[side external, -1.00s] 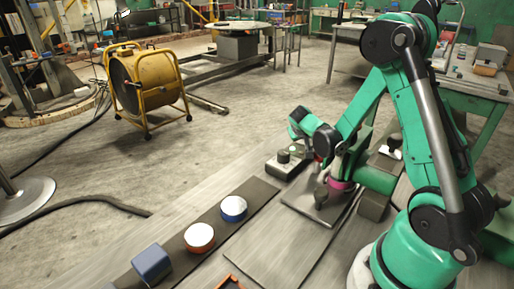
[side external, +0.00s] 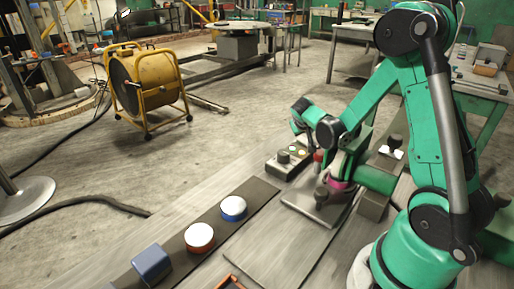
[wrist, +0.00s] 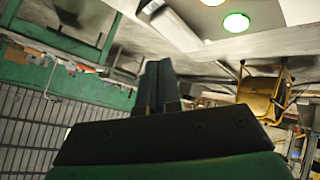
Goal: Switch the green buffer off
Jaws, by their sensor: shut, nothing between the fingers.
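The green buffer (side external: 376,179) appears as a green cylinder with a pink ring (side external: 341,184) at its left end, beside a metal plate. A grey control box (side external: 288,162) with a black knob, a green light and a yellowish light stands left of it. Part of a pale panel with a lit green light (wrist: 236,22) shows at the top of the wrist view. My gripper (wrist: 160,70) is shut and empty. In the side view its end is above the box, apart from it; its fingertips are hard to make out there.
A dark strip with a blue-sided button (side external: 233,208), a red-sided button (side external: 200,237) and a blue block (side external: 152,263) lies at front left. A red part (side external: 319,156) sits near the box. Another box with a dark knob (side external: 392,152) stands right of my wrist.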

